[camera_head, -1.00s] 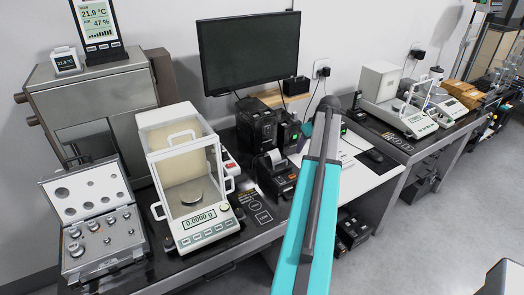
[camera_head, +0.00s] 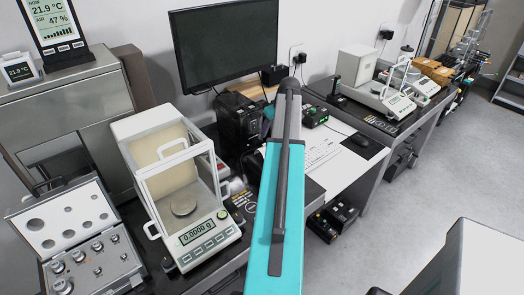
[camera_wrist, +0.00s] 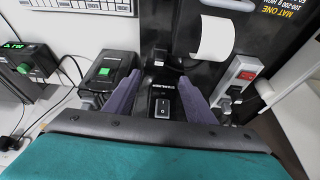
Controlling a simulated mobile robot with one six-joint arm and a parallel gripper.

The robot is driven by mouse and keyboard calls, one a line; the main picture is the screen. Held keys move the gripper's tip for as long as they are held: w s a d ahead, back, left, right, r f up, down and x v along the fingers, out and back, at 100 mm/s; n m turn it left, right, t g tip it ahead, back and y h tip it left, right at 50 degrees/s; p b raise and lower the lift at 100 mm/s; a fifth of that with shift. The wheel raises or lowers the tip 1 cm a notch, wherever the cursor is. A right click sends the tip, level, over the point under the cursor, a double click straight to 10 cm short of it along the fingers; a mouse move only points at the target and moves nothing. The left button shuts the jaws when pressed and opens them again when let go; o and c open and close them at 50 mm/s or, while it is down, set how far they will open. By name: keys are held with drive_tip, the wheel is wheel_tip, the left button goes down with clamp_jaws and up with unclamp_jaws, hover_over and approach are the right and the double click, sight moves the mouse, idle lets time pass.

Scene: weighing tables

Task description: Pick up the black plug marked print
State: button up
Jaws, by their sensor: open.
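No print mark is readable on any plug. In the wrist view my gripper (camera_wrist: 160,88) is open, its two purple-grey fingers spread around a black block with a rocker switch (camera_wrist: 162,107); I cannot tell whether they touch it. A small black plug-like piece (camera_wrist: 159,60) sits just beyond it. Black plugs (camera_wrist: 235,93) sit in a grey power strip with a red switch (camera_wrist: 243,72), right of the right finger. In the head view my arm covers the gripper and this area.
A printer with a white paper roll (camera_wrist: 214,40) is beyond. The glass-cased balance (camera_head: 180,190) and weight case (camera_head: 75,240) stand left; the monitor (camera_head: 224,45) is behind.

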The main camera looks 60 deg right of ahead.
sight(264, 144)
drive_tip(key=shift+w+f, duration=0.1)
drive_tip(key=shift+p+x, duration=1.3)
drive_tip(key=shift+x, duration=2.9)
drive_tip(key=shift+d+f, duration=0.1)
drive_tip(key=shift+f, duration=0.05)
drive_tip(key=shift+p+x, duration=0.9)
drive_tip(key=shift+p, duration=0.1)
drive_tip(key=shift+p+x, duration=0.55)
drive_tip(key=shift+x, duration=1)
drive_tip(key=c, duration=1.2)
drive_tip(key=shift+o, duration=0.2)
